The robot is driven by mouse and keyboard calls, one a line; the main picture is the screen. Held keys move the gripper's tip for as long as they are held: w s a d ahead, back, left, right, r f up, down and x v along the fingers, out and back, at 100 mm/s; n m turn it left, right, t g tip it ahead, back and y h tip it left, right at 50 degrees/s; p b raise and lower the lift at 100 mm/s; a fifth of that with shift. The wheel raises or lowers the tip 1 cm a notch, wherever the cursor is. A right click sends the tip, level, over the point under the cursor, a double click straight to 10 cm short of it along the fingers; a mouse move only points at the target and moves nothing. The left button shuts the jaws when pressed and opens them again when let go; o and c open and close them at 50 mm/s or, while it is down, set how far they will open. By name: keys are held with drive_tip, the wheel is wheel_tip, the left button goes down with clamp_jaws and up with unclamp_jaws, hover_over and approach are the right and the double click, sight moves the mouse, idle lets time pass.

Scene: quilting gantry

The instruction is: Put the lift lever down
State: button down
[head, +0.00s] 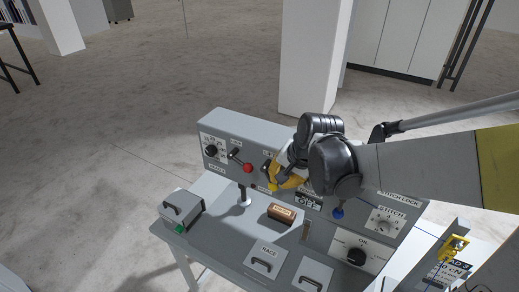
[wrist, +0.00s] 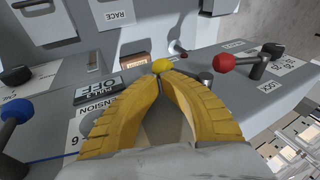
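A lever with a yellow ball (head: 272,187) stands on the front of the grey control panel, and I take it for the lift lever, though its label is not readable. Its ball hangs below its dark pivot (head: 266,167) in the head view. My gripper (head: 280,181) is right beside the ball, with its yellow fingers drawn together at the tips. In the wrist view the ball (wrist: 162,66) shows just beyond the fingertips (wrist: 160,78), touching or nearly so. The fingers hide the lever's arm there, and nothing shows gripped between them.
A red-ball lever (head: 247,168) is close by on the left, and a blue-ball control (head: 338,213) is on the right. A brown block (head: 281,213) and a short upright post (head: 245,197) stand on the desk below. A grey handled box (head: 183,207) is at the left.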

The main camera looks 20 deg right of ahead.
drive_tip(key=shift+w+a+f+b, duration=0.3)
drive_tip(key=shift+w+f+b, duration=0.05)
drive_tip(key=shift+f+b, duration=0.25)
drive_tip(key=shift+r, duration=0.15)
drive_tip(key=shift+r+p, duration=0.75)
drive_tip(key=shift+r, duration=0.15)
drive_tip(key=v, duration=1.1)
drive_tip(key=shift+s+r, duration=0.2)
drive_tip(key=shift+r, duration=0.1)
drive_tip(key=shift+d, duration=0.1)
